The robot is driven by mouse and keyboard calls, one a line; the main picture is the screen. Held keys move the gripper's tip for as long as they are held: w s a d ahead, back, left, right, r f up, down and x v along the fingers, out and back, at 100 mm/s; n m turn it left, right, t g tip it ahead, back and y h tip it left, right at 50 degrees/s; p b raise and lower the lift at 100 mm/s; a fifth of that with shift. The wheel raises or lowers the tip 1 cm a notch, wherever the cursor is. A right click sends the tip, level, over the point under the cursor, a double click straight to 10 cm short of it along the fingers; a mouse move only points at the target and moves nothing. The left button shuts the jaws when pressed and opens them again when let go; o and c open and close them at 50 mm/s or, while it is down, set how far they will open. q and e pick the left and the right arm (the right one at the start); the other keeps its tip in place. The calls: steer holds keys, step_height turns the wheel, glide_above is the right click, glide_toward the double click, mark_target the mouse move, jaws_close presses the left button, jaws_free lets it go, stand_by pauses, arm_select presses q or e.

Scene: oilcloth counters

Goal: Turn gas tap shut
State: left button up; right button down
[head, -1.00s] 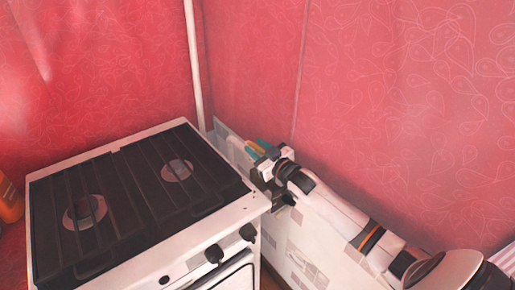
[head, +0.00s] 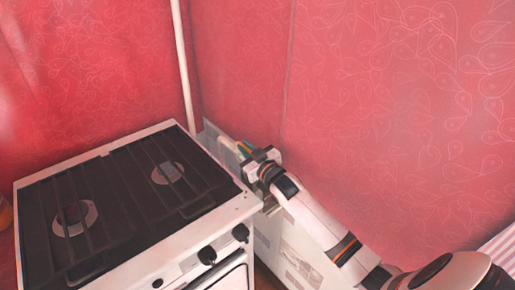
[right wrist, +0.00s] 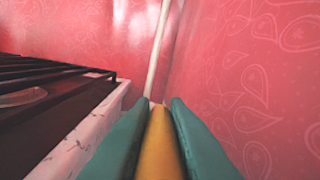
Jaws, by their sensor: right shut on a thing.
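My right gripper (head: 243,149) is in the gap between the stove's right side and the red wall, at the back right of the stove. In the right wrist view its two teal fingers (right wrist: 158,108) are shut on a yellow bar-shaped handle (right wrist: 160,145), which lies lengthwise between them and looks like the gas tap's handle. The tap's body and its joint to the pipe are hidden, so the handle's angle to the pipe cannot be told. My left gripper is not in view.
The white stove (head: 215,236) with black grates and front knobs (head: 240,233) stands close left of my right gripper. A pale vertical pipe (head: 183,70) runs down the corner behind it. The red patterned wall (head: 380,110) is close on the right.

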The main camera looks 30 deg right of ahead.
steer(key=shift+a+r+m+h, duration=0.1)
steer(key=shift+a+m+h, duration=0.2)
steer(key=shift+m+h, duration=0.7)
steer(key=shift+h, duration=0.4)
steer(key=c, duration=1.4)
jaws_free()
steer(key=s+a, duration=0.1)
steer(key=s, duration=1.1)
steer(key=shift+a, duration=0.2)
steer(key=shift+c, duration=0.4)
